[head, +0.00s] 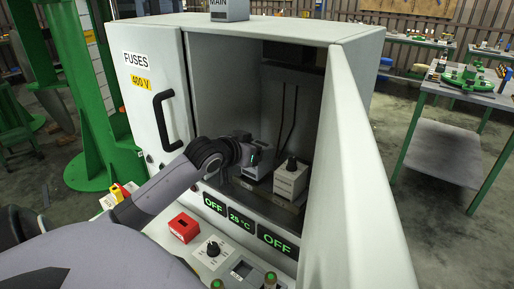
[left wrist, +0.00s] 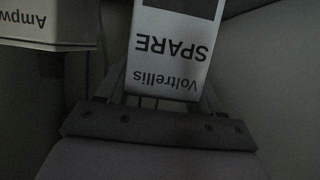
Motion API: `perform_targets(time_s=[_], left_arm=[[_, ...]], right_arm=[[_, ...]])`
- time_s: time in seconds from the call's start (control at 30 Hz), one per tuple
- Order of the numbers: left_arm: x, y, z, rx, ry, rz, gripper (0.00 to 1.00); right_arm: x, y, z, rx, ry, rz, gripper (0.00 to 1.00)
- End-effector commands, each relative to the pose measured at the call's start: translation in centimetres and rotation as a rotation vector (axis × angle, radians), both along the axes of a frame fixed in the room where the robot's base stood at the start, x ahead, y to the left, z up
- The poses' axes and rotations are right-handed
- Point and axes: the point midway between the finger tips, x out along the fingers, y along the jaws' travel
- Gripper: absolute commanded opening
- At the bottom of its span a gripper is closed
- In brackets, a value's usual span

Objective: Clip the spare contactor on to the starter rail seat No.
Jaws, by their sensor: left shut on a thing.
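The spare contactor (left wrist: 172,50) is a pale block with a dark band, printed "Voltrellis SPARE", upside down in the left wrist view. My left gripper (head: 253,157) is shut on it inside the open cabinet. In the head view the spare contactor (head: 258,171) shows below the gripper, low over the dark cabinet floor; I cannot tell whether it touches a seat. A second pale unit (head: 291,179) with a dark top stands just to its right. Its label, starting "Ampw", shows in the left wrist view (left wrist: 45,22). The rail seat and any numbers are not readable. My right gripper is not in view.
The cabinet's left panel (head: 150,85), marked "FUSES 400 V", and its open right door (head: 365,180) flank the opening. A control ledge in front bears a red box (head: 184,228), a knob (head: 213,248) and green displays reading OFF. Dark cables run down the back wall.

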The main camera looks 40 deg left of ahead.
Motion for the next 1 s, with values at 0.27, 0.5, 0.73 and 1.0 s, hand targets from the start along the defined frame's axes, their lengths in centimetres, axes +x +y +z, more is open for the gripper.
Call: perform_targets(time_s=[0.27,0.5,0.73,1.0], left_arm=[[0.0,0.0,-0.6,0.0,-0.003,0.0,0.22],[0.0,0.0,-1.2,0.0,-0.003,0.0,0.22],[0.0,0.0,-1.7,0.0,-0.004,0.0,0.22],[0.0,0.0,-2.4,0.0,-0.003,0.0,0.22]], right_arm=[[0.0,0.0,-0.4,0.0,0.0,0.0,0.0],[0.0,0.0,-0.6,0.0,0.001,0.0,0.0],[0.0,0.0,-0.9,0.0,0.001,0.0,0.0],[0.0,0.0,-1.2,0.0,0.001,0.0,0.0]])
